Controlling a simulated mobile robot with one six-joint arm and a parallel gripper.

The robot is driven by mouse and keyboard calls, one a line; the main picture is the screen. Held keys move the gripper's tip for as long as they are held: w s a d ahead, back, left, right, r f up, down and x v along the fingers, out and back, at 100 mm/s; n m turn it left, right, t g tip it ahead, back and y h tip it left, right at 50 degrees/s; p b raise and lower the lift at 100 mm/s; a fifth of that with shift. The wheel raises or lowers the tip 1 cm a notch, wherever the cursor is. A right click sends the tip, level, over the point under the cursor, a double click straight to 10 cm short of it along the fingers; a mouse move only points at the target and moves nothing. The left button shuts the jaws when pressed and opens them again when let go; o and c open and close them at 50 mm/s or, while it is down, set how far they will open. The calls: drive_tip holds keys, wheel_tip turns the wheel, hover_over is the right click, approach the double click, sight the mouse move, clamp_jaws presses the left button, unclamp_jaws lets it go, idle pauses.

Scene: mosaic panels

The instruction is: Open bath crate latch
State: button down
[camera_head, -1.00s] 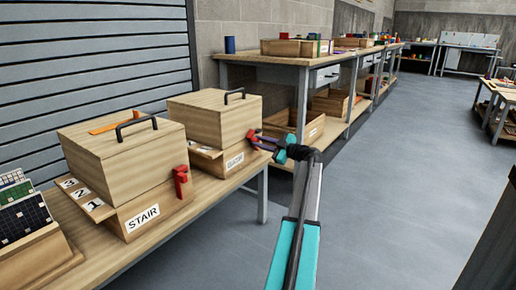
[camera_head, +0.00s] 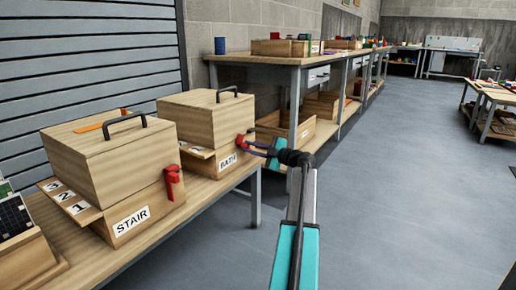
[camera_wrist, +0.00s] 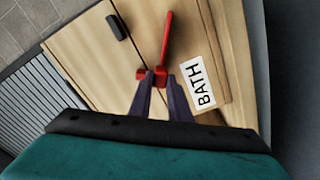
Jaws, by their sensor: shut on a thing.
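The bath crate (camera_head: 205,118) is a wooden box with a closed lid, a dark top handle and a BATH label (camera_head: 227,161). It stands on the bench behind the stair crate. Its red latch (camera_head: 243,140) is at the right end of its front. My gripper (camera_head: 252,147) reaches it from the right. In the wrist view, my gripper (camera_wrist: 156,74) is shut on the base of the red latch (camera_wrist: 164,45), whose long bar extends upward past the fingertips. The BATH label (camera_wrist: 198,83) is right of the fingers. The fingers hide part of the latch base.
The stair crate (camera_head: 110,160) with its own red latch (camera_head: 173,182) stands nearer on the same bench (camera_head: 185,213). A higher workbench (camera_head: 285,61) with boxes on its shelf is behind my gripper.

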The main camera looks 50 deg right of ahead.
drive_tip(key=shift+s, duration=0.1)
idle(0.3)
drive_tip(key=shift+f, duration=0.1)
drive_tip(key=c, duration=1.6)
unclamp_jaws()
drive_tip(key=shift+c, duration=0.2)
drive_tip(key=shift+s, duration=0.45)
drive_tip(key=s+p, duration=0.5)
drive_tip(key=s, duration=0.7)
drive_tip(key=shift+s+d, duration=0.4)
drive_tip(key=shift+s, duration=0.1)
